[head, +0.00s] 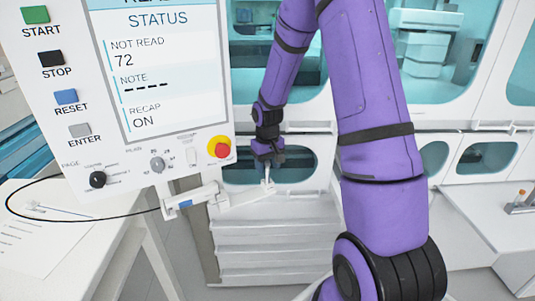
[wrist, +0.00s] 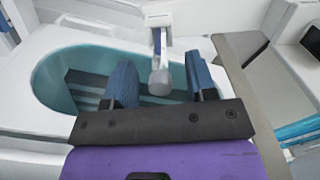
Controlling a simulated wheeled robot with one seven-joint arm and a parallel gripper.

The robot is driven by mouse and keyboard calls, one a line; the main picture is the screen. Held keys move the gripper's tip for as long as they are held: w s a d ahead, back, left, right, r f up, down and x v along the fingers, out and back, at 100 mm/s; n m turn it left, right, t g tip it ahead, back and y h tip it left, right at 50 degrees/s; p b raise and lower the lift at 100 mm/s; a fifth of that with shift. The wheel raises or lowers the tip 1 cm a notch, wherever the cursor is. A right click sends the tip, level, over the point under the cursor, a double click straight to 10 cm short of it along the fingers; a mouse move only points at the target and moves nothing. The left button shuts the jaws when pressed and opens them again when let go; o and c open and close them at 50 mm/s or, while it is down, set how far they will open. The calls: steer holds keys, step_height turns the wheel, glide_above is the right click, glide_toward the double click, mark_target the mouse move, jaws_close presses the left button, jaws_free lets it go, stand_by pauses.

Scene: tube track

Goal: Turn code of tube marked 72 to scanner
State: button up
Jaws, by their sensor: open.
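A tube with a grey cap (wrist: 159,82) shows in the wrist view, between the two blue fingers of my gripper (wrist: 160,68). The fingers are open, with a gap on each side of the cap. A code on the tube cannot be made out. In the head view my gripper (head: 267,158) is low beside the panel, over a thin pale tube (head: 267,175) at the end of a white track (head: 235,197). The panel screen (head: 165,70) reads NOT READ 72, NOTE dashes, RECAP ON. I cannot tell which part is the scanner.
The white control panel (head: 80,120) with buttons, knobs and a red stop button (head: 221,149) stands close on the left of my arm. A white bench (head: 60,250) holds a paper sheet. An orange-capped tube (head: 520,194) stands at far right. Glazed cabinets are behind.

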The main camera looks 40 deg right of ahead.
steer(key=shift+f, duration=0.75)
jaws_close()
steer(key=c, duration=0.8)
jaws_free()
steer(key=shift+r, duration=0.25)
